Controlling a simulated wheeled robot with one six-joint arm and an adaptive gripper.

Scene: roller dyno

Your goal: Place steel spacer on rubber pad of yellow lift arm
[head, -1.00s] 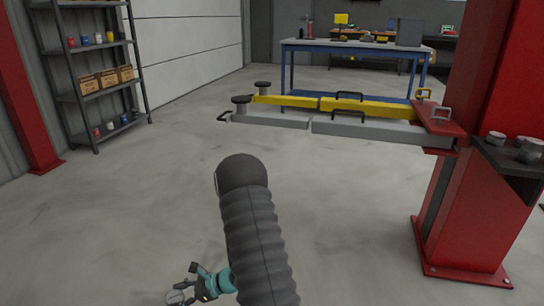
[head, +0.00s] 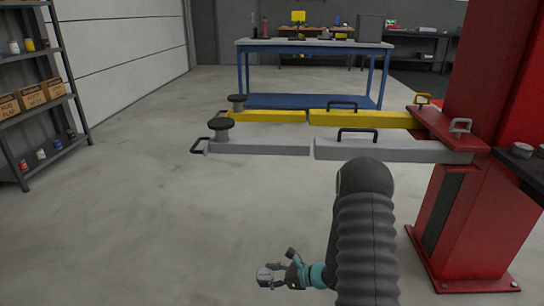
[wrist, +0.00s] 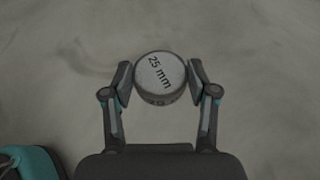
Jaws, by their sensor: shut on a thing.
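The steel spacer (wrist: 160,73) is a short round grey disc marked "25 mm". My gripper (wrist: 160,80) is shut on its sides in the wrist view, with only floor behind it. In the head view my gripper (head: 268,274) is low at the bottom, well above no surface but floor, and the spacer is small there. The yellow lift arm (head: 290,116) reaches left from the red post, behind a grey lift arm (head: 260,147). A round dark rubber pad (head: 237,98) tops the yellow arm's left end. My gripper is apart from both arms.
The grey arm has its own pad (head: 221,123) and stands nearer me. The red post (head: 480,210) is at right, with a dark shelf beside it. A blue workbench (head: 310,48) stands behind. A shelf rack (head: 35,95) is at left. The floor between is clear.

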